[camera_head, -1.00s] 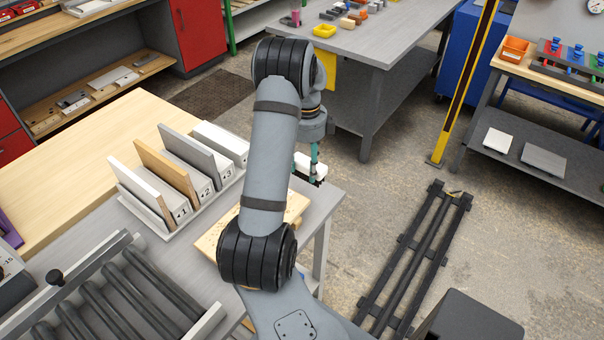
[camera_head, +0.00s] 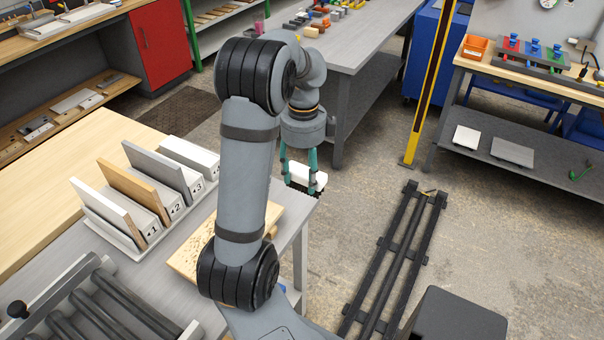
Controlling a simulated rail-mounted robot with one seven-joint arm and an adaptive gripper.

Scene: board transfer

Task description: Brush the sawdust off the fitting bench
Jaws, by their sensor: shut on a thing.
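My gripper (camera_head: 299,172) has teal fingers and is shut on a white brush (camera_head: 306,178) with dark bristles, pointing down. It holds the brush near the right end of the grey fitting bench (camera_head: 290,229). A light wooden board (camera_head: 190,257) with small specks, seemingly sawdust (camera_head: 206,240), lies on the bench. My arm hides the middle of the board. The brush is beyond the board's far right corner in the picture.
A rack (camera_head: 122,246) with upright boards in slots labelled 1 to 3 stands left of the wooden board. A roller conveyor (camera_head: 95,298) is at the lower left. A yellow post (camera_head: 430,90) stands to the right. A dark floor rail (camera_head: 395,262) runs across open floor.

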